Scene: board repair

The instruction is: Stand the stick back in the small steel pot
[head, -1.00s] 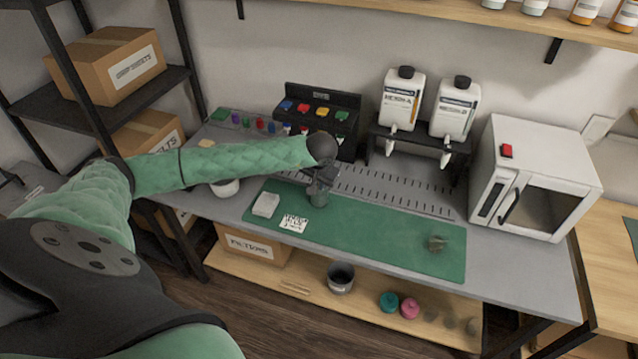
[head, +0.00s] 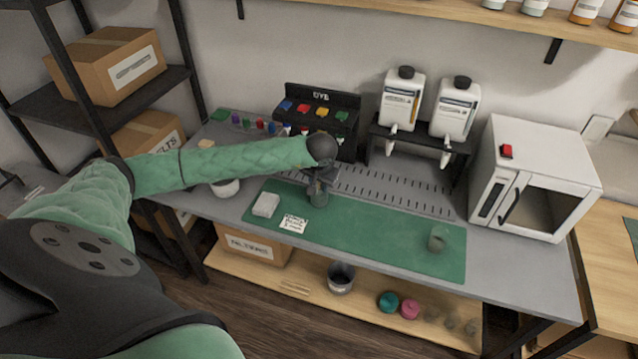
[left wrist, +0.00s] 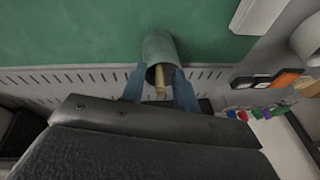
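The small steel pot (head: 318,199) stands on the green mat, right below my left gripper (head: 320,184). In the left wrist view the pot (left wrist: 158,48) shows its open mouth, and a pale wooden stick (left wrist: 160,78) is inside it with its near end at the mouth. The fingers of my left gripper (left wrist: 159,88) are apart, one on each side of the stick and pot mouth, with gaps beside the stick. Whether a finger touches the pot's outside cannot be told. My right gripper is not in view.
The green mat (head: 370,243) also holds a white block (head: 265,204), a label card (head: 293,223) and a greyish cup (head: 438,240). A dark rack (head: 318,110) and two bottles (head: 402,100) stand behind. A white oven (head: 535,180) is at right. The mat's middle is clear.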

